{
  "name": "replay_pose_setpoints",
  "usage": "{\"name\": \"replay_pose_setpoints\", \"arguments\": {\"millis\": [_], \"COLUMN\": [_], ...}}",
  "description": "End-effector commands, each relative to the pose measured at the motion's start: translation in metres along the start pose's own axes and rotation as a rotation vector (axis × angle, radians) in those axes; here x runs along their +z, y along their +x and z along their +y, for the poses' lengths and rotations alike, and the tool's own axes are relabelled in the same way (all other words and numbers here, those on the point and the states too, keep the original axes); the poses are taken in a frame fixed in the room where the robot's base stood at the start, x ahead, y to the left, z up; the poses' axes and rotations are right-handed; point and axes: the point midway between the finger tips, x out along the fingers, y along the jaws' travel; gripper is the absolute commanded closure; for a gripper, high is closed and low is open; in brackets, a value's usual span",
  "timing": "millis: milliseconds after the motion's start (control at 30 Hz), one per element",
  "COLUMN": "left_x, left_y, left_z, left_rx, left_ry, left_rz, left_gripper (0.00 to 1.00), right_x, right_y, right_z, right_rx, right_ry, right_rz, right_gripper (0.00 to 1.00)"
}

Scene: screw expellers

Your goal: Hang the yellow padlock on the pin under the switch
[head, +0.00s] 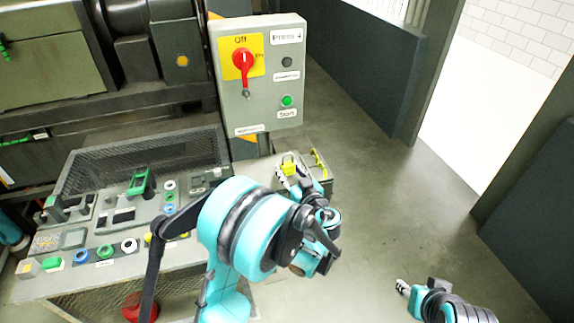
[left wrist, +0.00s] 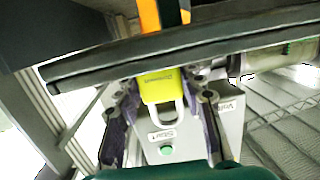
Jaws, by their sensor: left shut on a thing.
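The yellow padlock (head: 289,166) is in my left gripper (head: 291,176), in front of and below the grey switch box in the head view. In the left wrist view the padlock (left wrist: 158,87) sits between the two fingers of my left gripper (left wrist: 160,95), its pale shackle toward the bottom of the picture. The red rotary switch (head: 243,63) is on a yellow plate. Just under it is a small pin (head: 247,94), with nothing hanging on it. My right gripper (head: 403,289) is low at the right, small and apart from everything; its finger opening is unclear.
The grey switch box (head: 265,119) has a green button (head: 287,100). A bench (head: 215,160) with a mesh guard and several small devices stands at the left. A tray (head: 322,177) with more yellow items is beside my left gripper. The floor (head: 390,210) at right is clear.

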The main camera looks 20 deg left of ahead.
Motion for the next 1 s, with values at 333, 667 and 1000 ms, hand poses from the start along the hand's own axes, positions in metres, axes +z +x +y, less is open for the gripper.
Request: {"name": "replay_pose_setpoints", "arguments": {"millis": [333,667,1000], "left_x": [-0.019,-0.032,-0.031], "left_y": [-0.014,-0.024,-0.024], "left_z": [-0.001,-0.002,-0.002], "left_rx": [0.002,0.001,0.001], "left_ry": [0.0,0.0,0.0], "left_rz": [0.0,0.0,0.0], "left_gripper": [0.87,0.87,0.87], "right_x": [-0.008,-0.014,-0.013], "right_y": [-0.012,-0.019,-0.018], "right_z": [0.0,0.0,0.0], "right_rx": [0.0,0.0,0.0], "right_ry": [0.0,0.0,0.0], "right_rz": [0.0,0.0,0.0], "right_gripper": [0.6,0.6,0.6]}}
